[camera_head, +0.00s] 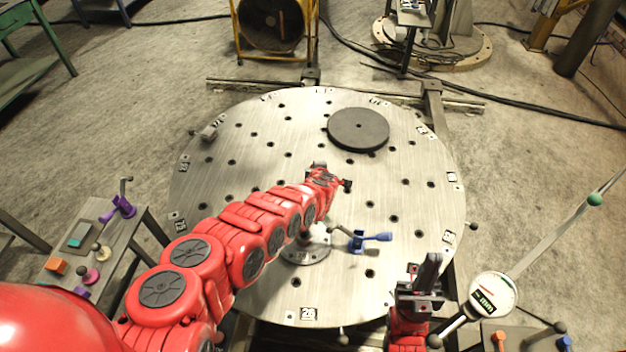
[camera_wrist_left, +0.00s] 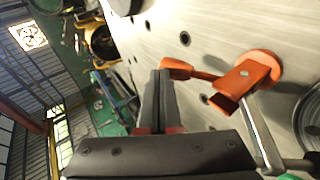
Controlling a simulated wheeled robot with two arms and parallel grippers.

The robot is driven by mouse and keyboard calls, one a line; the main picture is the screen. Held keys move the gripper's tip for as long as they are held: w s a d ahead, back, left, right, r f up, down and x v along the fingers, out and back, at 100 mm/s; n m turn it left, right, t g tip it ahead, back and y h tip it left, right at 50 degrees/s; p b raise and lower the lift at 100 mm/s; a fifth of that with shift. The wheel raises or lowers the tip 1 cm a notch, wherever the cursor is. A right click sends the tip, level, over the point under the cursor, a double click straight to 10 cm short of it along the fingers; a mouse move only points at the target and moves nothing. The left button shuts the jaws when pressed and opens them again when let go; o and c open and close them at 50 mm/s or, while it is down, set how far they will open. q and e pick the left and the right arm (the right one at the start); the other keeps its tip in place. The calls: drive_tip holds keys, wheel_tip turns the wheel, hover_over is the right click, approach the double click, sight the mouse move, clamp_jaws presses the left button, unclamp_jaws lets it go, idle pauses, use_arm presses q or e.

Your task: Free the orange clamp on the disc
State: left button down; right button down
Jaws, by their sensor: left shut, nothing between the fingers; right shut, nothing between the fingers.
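The orange clamp (camera_wrist_left: 243,80) shows in the left wrist view, on the perforated metal disc (camera_wrist_left: 215,38), with a metal lever (camera_wrist_left: 262,130) beside it. Its orange arm reaches left toward my left gripper (camera_wrist_left: 160,74). My left gripper is shut and empty, its fingertips close to the end of that arm; I cannot tell whether they touch. In the head view my left arm crosses the disc (camera_head: 300,120), and I cannot make out the orange clamp there. My right gripper (camera_head: 431,266) is shut and empty at the disc's near right edge.
A blue clamp (camera_head: 368,239) sits on the disc beside a round hub (camera_head: 305,250). A dark round plate (camera_head: 358,129) lies on the far part. A side table (camera_head: 75,250) with small parts stands left. A dial gauge (camera_head: 493,296) stands right.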

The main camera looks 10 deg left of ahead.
use_arm(q)
drive_tip(key=p+v, duration=1.2)
drive_tip(key=v, duration=0.5)
drive_tip(key=shift+s, duration=0.15)
